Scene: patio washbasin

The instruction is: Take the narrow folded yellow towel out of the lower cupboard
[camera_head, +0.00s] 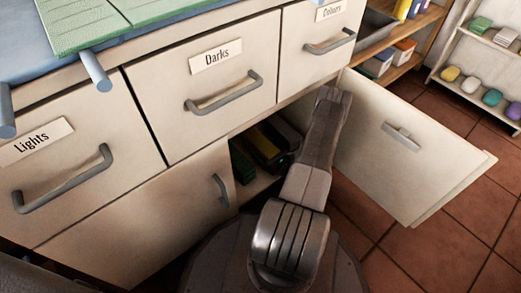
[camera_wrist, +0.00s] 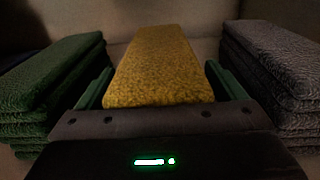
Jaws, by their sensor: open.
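The narrow folded yellow towel (camera_wrist: 158,62) lies in the lower cupboard, in the middle of the wrist view. It runs away from me towards the back wall. My gripper (camera_wrist: 158,88) is open, with one green finger on each side of the towel's near end. I cannot tell whether the fingers touch it. In the head view the yellow towel (camera_head: 262,147) shows dimly in the cupboard opening, and my arm reaches in and hides part of the inside.
A stack of folded green towels (camera_wrist: 50,82) stands left of the yellow one, and a grey stack (camera_wrist: 275,75) stands right. The right cupboard door (camera_head: 395,150) is swung open; the left door (camera_head: 150,220) is shut. Labelled drawers (camera_head: 205,85) are above.

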